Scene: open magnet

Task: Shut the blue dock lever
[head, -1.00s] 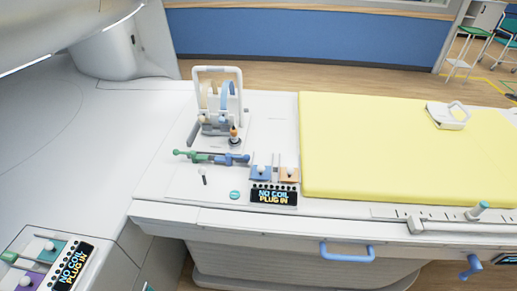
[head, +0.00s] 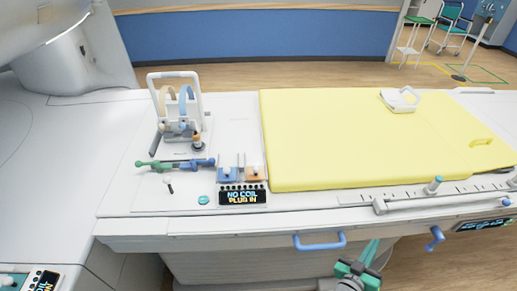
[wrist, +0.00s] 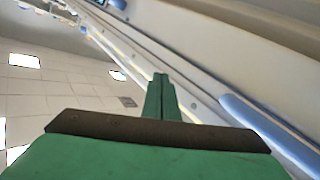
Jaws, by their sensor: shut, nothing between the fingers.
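A short blue lever (head: 435,238) hangs tilted on the front side of the table, right of centre in the head view; it looks like the dock lever. My green gripper (head: 373,246) is at the bottom of the head view, below and left of this lever and apart from it. In the wrist view my gripper's fingers (wrist: 161,80) are together and empty. A blue bar (wrist: 265,132) runs along the right of the wrist view; I cannot tell which handle it is.
A blue U-shaped handle (head: 320,241) sticks out of the table's front, left of my gripper. Above are a yellow pad (head: 350,140), a white rail (head: 440,197) and a "NO COIL PLUG IN" display (head: 243,195). Open floor lies at lower right.

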